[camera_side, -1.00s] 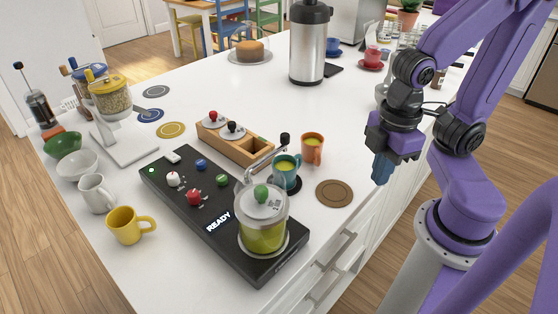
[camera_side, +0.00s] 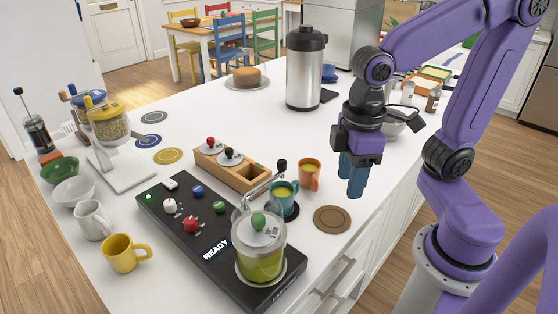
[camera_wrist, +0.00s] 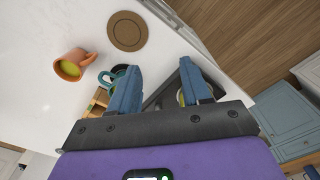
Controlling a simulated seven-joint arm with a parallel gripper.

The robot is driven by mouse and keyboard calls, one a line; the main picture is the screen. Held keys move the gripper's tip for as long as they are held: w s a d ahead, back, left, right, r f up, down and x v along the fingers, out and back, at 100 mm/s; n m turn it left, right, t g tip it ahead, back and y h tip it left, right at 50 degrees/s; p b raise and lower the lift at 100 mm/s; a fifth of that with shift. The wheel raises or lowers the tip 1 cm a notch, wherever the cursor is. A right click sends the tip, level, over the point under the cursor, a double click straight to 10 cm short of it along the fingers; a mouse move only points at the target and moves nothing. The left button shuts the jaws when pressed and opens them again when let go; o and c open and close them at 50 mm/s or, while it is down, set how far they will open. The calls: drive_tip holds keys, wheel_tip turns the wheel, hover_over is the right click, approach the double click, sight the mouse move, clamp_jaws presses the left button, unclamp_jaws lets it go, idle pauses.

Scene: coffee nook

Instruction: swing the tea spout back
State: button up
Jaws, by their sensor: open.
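The tea maker (camera_side: 260,252) is a glass jug of green tea with a green knob, on the black base marked READY. Its metal spout (camera_side: 262,186) reaches from the jug toward the back right, with a black knob (camera_side: 282,164) at its raised end. The spout's end is over or close beside the teal mug (camera_side: 284,196), which holds green tea. My gripper (camera_side: 352,188) is open and empty, in the air right of the orange mug (camera_side: 310,174) and apart from the spout. In the wrist view the fingers (camera_wrist: 160,98) partly hide the teal mug (camera_wrist: 117,76) and black base.
A wooden box (camera_side: 232,168) with knobs stands behind the black base. A steel dispenser (camera_side: 305,75) is farther back. The counter between the dispenser and wooden box is clear.

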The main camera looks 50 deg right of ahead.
drive_tip(key=w+a+r+m, duration=0.2)
drive_tip(key=w+r+m, duration=0.3)
drive_tip(key=w+r, duration=0.4)
drive_tip(key=m, duration=0.5)
approach(282, 161)
wheel_tip(282, 161, down, 9)
clamp_jaws()
